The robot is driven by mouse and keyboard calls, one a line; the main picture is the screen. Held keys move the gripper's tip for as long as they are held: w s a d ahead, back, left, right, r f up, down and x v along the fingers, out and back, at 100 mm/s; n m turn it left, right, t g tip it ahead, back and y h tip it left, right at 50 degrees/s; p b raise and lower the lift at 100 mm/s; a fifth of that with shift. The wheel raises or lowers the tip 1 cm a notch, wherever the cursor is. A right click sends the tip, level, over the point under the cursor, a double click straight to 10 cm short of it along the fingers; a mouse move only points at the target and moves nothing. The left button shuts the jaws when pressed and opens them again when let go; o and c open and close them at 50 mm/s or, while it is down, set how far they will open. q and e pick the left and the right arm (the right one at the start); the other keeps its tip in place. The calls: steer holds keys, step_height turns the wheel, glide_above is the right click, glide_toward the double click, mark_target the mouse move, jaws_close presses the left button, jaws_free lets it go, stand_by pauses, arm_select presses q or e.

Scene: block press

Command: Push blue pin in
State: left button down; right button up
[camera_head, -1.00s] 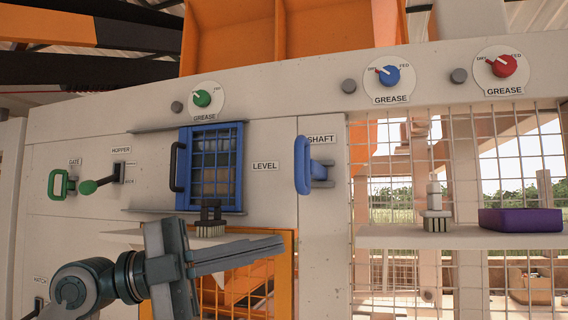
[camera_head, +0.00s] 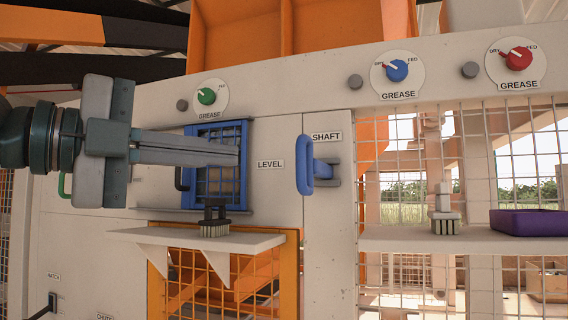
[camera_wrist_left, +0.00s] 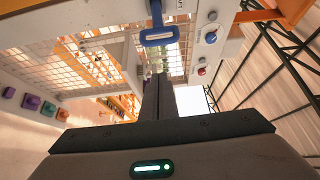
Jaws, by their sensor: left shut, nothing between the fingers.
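A blue loop handle (camera_head: 305,166) on a short blue stem stands out from the white panel under the SHAFT label. It is the likeliest blue pin; how deep its stem sits cannot be told. It also shows in the left wrist view (camera_wrist_left: 158,36), beyond the fingertips. A blue dial (camera_head: 397,70) marked GREASE is higher up to the right, with a grey round knob (camera_head: 355,82) beside it. My left gripper (camera_head: 238,156) is shut and empty, pointing right in front of the blue gridded window (camera_head: 216,128), left of the handle and apart from it.
A white shelf (camera_head: 180,240) with a dark brush (camera_head: 214,218) lies below the gripper. A right shelf (camera_head: 400,240) holds another brush (camera_head: 444,212) and a purple tray (camera_head: 528,222). Open space lies between the fingertips and the handle.

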stand_by(0.3)
arm_select(q)
steer(key=w+a+p+x, duration=0.1)
steer(key=w+p+x, duration=0.1)
steer(key=p+x, duration=0.6)
steer(key=x, duration=0.4)
steer(key=shift+w, duration=0.5)
steer(key=shift+a+f, duration=0.1)
steer(key=shift+f, duration=0.05)
